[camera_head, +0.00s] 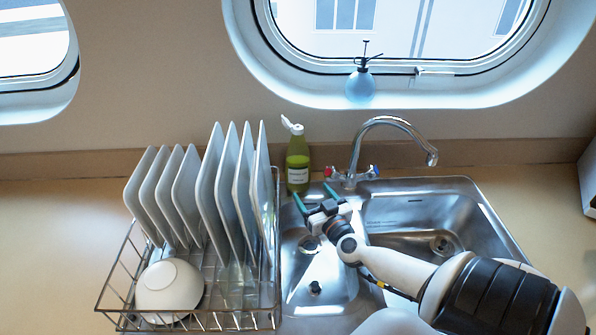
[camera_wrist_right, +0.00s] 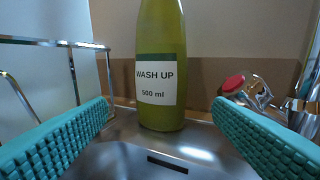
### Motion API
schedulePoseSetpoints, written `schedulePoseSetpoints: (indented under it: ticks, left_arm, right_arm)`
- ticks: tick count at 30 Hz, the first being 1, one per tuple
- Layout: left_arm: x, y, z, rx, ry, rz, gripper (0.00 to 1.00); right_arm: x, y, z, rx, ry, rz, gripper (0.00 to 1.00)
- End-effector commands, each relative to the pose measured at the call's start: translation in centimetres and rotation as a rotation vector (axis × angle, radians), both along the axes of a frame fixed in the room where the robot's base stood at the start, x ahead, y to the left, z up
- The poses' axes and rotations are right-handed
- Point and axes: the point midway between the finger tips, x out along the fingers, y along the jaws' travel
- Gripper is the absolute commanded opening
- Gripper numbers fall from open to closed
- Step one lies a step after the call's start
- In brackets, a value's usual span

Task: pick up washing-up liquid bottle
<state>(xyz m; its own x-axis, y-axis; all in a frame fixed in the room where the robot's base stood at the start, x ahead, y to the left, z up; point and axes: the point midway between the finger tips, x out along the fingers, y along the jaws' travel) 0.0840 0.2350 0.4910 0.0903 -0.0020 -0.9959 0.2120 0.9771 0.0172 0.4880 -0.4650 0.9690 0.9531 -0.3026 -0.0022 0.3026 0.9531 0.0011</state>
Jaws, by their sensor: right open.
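The washing-up liquid bottle (camera_head: 298,160) is green with a white flip cap and a white label. It stands upright at the back left edge of the sink, against the wall side, right of the dish rack. In the right wrist view the bottle (camera_wrist_right: 160,60) is ahead, between and beyond the fingers, its label reading "WASH UP 500 ml"; its top is cut off. My right gripper (camera_head: 314,194) is open over the sink's left part, its teal fingers pointing at the bottle. The fingers (camera_wrist_right: 160,135) do not appear to touch it. My left gripper is not in view.
A wire dish rack (camera_head: 112,282) with several plates (camera_head: 228,190) and a white bowl (camera_head: 170,288) stands close left of the bottle. The tap (camera_head: 385,122) with red and blue knobs is close right. A blue spray bottle (camera_head: 360,86) sits on the porthole sill.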

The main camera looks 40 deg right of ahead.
Motion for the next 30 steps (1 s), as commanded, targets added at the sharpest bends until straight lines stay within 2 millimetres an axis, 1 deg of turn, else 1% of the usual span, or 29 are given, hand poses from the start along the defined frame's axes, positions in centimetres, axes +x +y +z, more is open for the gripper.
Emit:
schedulePoseSetpoints:
  ticks: [10, 12, 17, 23, 24, 27, 30]
  left_arm:
    - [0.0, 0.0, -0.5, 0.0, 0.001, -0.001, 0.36]
    - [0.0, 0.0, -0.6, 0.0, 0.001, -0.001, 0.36]
    - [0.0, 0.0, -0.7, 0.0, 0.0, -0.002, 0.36]
    - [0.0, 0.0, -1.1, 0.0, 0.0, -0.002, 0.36]
    - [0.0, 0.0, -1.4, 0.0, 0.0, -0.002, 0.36]
    - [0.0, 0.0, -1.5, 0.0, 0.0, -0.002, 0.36]
    - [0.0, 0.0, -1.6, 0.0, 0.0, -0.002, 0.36]
  right_arm:
    - [5.2, -1.7, 0.1, 0.0, -0.004, -0.001, 0.75]
    - [5.9, -1.9, 0.0, -0.001, -0.003, -0.001, 0.75]
    - [6.8, -2.2, 0.1, -0.001, -0.002, -0.001, 0.75]
    - [9.6, -3.1, 0.6, 0.0, -0.004, -0.001, 0.75]
    - [10.1, -3.3, 0.4, 0.0, -0.003, -0.001, 0.75]
    - [11.0, -3.6, 0.5, -0.001, -0.002, -0.001, 0.75]
    - [11.3, -3.6, 0.5, 0.0, -0.001, 0.0, 0.75]
